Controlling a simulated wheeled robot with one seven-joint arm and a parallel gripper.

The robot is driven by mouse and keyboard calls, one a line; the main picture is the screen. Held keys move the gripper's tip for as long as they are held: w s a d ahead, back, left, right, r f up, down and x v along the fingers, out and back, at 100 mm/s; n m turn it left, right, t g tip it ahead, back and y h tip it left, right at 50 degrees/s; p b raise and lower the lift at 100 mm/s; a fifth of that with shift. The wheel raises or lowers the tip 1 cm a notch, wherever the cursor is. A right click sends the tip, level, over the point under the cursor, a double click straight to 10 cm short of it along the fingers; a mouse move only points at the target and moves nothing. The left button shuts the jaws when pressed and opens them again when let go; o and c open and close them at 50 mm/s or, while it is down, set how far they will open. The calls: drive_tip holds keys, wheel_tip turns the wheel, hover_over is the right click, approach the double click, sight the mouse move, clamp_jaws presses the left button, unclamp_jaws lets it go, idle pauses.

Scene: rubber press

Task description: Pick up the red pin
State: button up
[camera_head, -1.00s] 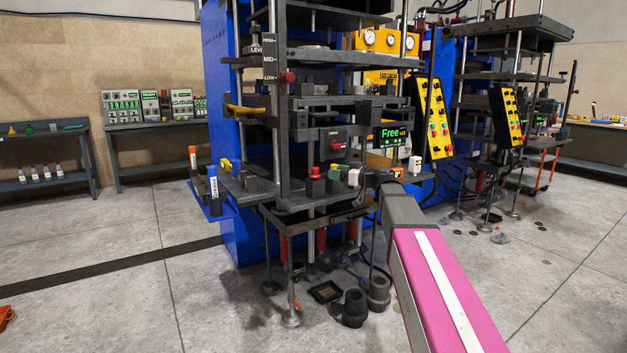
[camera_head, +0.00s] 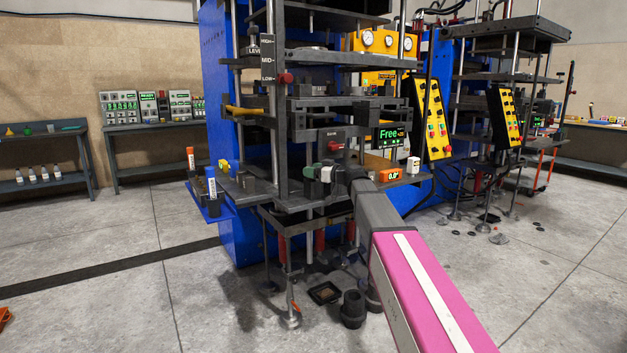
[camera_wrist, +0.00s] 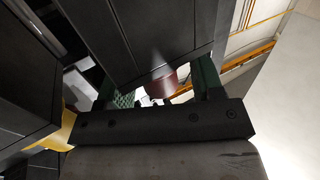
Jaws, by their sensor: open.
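A red cylinder (camera_wrist: 163,85), which I take as the red pin, stands between the two fingers in the wrist view. Only part of it shows, with a pale gleam above it. The fingers with green pads also show in the wrist view, one on each side of the cylinder (camera_wrist: 164,88). My gripper is open. I cannot tell whether either pad touches the cylinder.
The press (camera_head: 222,120) has dark plates and a post close around my gripper. A red knob (camera_head: 285,78) sits by the level scale, and a red handle (camera_head: 336,146) above my gripper. An orange display (camera_head: 390,175) and a white block (camera_head: 413,165) stand to the right.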

drive_tip(key=c, duration=1.1)
drive_tip(key=shift+o, duration=0.2)
